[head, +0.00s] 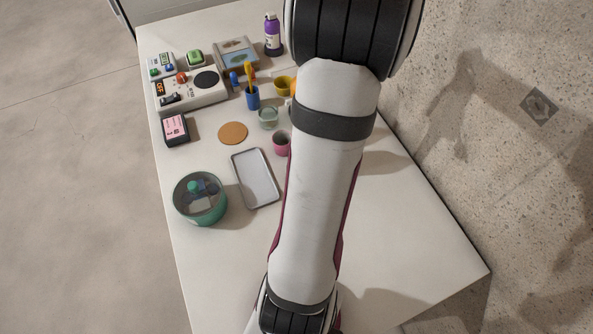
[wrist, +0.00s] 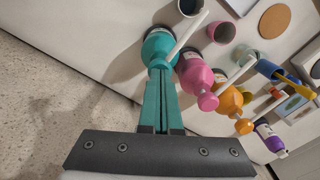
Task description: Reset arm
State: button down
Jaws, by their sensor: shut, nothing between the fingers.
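My gripper (wrist: 163,74) shows in the wrist view with its two long teal fingers together and nothing between them. A teal rounded object (wrist: 158,46) lies just past the fingertips; I cannot tell whether they touch it. A pink bottle (wrist: 196,76), an orange bottle (wrist: 230,101) and a purple bottle (wrist: 270,138) stand in a row to the right of the fingers. In the head view my own arm crosses the middle of the table and hides my gripper and most of these bottles.
The white table (head: 215,280) has a green round bowl (head: 201,217), a grey tray (head: 257,180), a cork disc (head: 233,133), a pink cup (head: 282,146) and a blue cup (head: 252,102) with a yellow tool. A white device (head: 205,96) stands at the back left. The front and right are clear.

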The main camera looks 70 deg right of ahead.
jog(key=shift+r, duration=0.85)
jog(key=shift+f, duration=0.15)
jog(key=shift+f, duration=1.35)
jog(key=shift+r, duration=1.5)
